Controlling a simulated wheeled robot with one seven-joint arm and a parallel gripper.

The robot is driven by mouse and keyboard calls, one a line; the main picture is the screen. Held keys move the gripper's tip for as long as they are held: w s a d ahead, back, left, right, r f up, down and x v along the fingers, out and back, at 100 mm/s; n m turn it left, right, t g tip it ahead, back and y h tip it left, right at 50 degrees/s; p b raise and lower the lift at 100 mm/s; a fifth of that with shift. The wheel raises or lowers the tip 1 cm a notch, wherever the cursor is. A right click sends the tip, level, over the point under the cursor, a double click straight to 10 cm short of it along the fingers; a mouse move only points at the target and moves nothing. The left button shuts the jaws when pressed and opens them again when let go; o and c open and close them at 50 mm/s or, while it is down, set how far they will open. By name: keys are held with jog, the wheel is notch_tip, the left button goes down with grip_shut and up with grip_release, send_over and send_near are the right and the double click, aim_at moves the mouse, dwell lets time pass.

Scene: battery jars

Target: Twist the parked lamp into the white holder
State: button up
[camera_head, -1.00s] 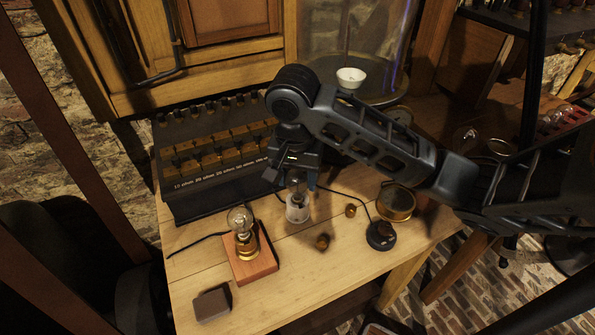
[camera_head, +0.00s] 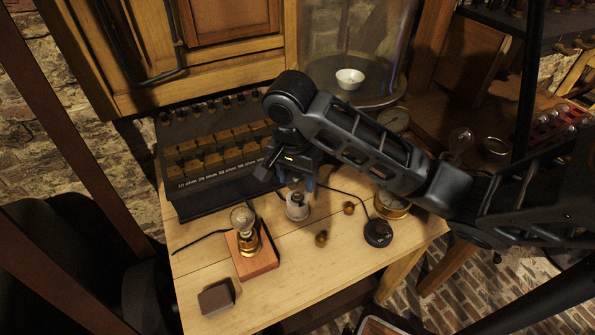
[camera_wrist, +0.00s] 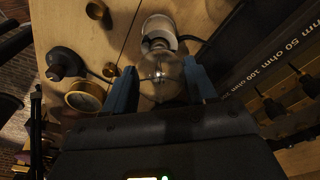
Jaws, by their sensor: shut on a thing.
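My gripper (camera_head: 297,184) points down over the table. It is shut on a clear glass lamp (camera_wrist: 161,76), with its blue fingers on both sides of the bulb in the wrist view. The white holder (camera_head: 298,211) stands upright on the table directly below the lamp; it also shows in the wrist view (camera_wrist: 159,26). The lamp's base is at the holder's mouth. I cannot tell how far it sits inside. Another clear lamp (camera_head: 242,218) stands in a brass socket on a wooden block (camera_head: 254,262) to the left.
A dark resistor box (camera_head: 212,165) with several brass plugs stands close behind the holder. Two small brass pieces (camera_head: 321,239) (camera_head: 349,208), a black knob (camera_head: 378,233) and a brass dial (camera_head: 392,204) lie right. A brown block (camera_head: 216,297) lies front left. The front middle is clear.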

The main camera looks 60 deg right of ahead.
jog(key=m, duration=0.3)
jog(key=shift+m+p, duration=0.3)
jog(key=shift+p, duration=0.05)
jog(key=shift+m, duration=0.3)
jog(key=shift+g, duration=0.3)
jog(key=m, duration=0.5)
jog(key=shift+m, duration=0.3)
jog(key=o, duration=1.2)
jog(key=shift+o, duration=0.2)
